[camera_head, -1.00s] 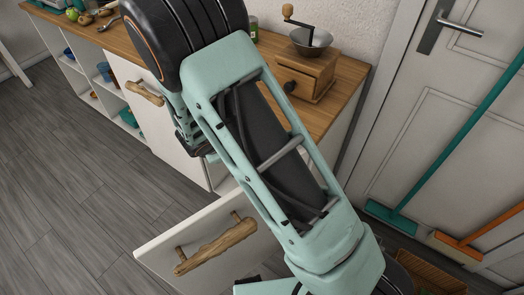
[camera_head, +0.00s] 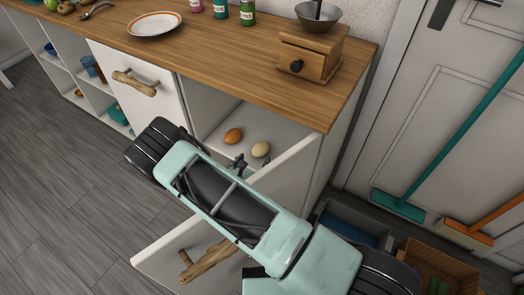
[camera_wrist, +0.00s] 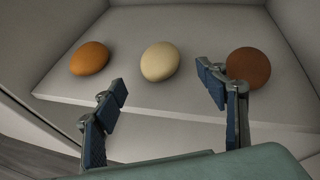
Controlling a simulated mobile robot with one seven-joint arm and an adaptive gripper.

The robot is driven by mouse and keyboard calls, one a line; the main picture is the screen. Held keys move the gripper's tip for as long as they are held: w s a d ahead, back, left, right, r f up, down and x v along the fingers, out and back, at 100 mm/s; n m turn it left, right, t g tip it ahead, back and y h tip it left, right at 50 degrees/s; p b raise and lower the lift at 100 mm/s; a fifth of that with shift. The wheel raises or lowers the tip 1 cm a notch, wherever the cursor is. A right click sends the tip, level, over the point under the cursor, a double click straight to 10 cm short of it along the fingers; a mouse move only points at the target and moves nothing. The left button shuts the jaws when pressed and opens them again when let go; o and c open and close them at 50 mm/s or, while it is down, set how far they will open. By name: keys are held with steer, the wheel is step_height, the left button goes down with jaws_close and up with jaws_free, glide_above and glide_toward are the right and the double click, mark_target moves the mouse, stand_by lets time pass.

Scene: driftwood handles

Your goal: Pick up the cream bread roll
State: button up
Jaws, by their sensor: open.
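The cream bread roll (camera_head: 260,149) lies inside the open cabinet, to the right of an orange-brown roll (camera_head: 233,136). In the wrist view the cream roll (camera_wrist: 160,61) is in the middle, between the orange-brown roll (camera_wrist: 90,58) and a darker brown roll (camera_wrist: 248,67). The dark brown roll does not show in the head view. My gripper (camera_wrist: 164,88) is open and empty, its blue-padded fingers on either side of the picture, just short of the cream roll. The right finger overlaps the dark roll's left edge in the picture. The gripper also shows at the cabinet opening (camera_head: 238,163).
The open cabinet door (camera_head: 165,258) with a driftwood handle (camera_head: 207,262) stands below my arm. The white shelf (camera_wrist: 190,105) has a front edge and side walls. On the countertop above are a plate (camera_head: 154,23) and a grinder (camera_head: 312,52).

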mark_target(258, 151)
steer(key=b+x, duration=0.1)
steer(key=x, duration=0.6)
steer(key=shift+w+d+b, duration=0.1)
steer(key=shift+w+b, duration=0.25)
steer(key=shift+w, duration=0.1)
steer(key=shift+r, duration=0.15)
steer(key=c, duration=1.2)
